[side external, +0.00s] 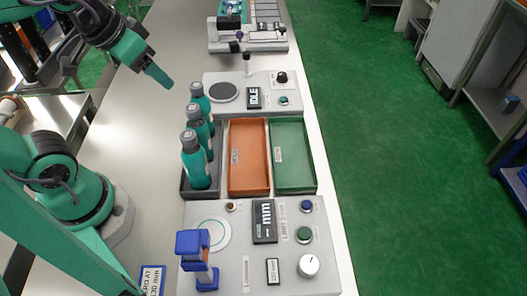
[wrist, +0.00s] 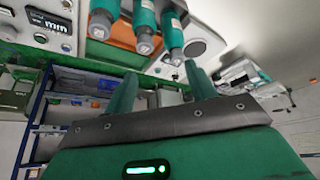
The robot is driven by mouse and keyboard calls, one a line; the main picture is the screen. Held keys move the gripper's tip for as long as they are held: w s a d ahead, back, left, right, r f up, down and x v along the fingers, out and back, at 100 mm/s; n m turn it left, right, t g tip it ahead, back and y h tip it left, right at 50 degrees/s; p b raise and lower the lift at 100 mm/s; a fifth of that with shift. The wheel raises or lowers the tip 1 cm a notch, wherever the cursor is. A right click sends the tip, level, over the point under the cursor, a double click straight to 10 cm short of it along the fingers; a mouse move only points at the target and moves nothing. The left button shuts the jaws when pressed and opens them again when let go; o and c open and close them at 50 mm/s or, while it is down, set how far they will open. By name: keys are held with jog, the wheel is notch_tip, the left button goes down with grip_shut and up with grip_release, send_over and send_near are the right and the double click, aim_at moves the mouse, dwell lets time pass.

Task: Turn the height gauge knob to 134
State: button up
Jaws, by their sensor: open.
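The height gauge is the grey panel (side external: 225,276) at the front of the table in the side view. It carries a blue upright post (side external: 193,255), a dark display (side external: 264,221) marked "mm" and a white round knob (side external: 308,265) at its lower right. No number is readable on the display, which also shows in the wrist view (wrist: 50,20). My gripper (side external: 158,76) is high over the left side of the table, far behind and left of the knob. In the wrist view its two teal fingers (wrist: 162,78) are apart with nothing between them.
Several teal bottles (side external: 195,165) stand in a dark tray (side external: 201,194), left of an orange tray (side external: 249,157) and a green tray (side external: 293,157). Behind them is another panel (side external: 276,90) with a display and knobs. Green and dark blue buttons (side external: 304,235) sit near the white knob.

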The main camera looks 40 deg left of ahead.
jog(key=w+d+m+g+h, duration=0.1)
jog(key=w+d, duration=0.2)
jog(key=d, duration=0.2)
jog(key=w+d+g, duration=0.1)
jog(key=w+d, duration=0.2)
jog(key=d, duration=0.3)
jog(key=m+g+y, duration=0.1)
jog(key=m+g, duration=0.1)
jog(key=g, duration=0.1)
send_over(309, 265)
jog(key=f, duration=1.2)
jog(key=shift+w+a+f, duration=0.15)
jog(key=shift+w+a, duration=0.05)
jog(key=shift+s+d+f, duration=0.2)
jog(key=shift+d, duration=0.05)
jog(key=shift+f, duration=3.9)
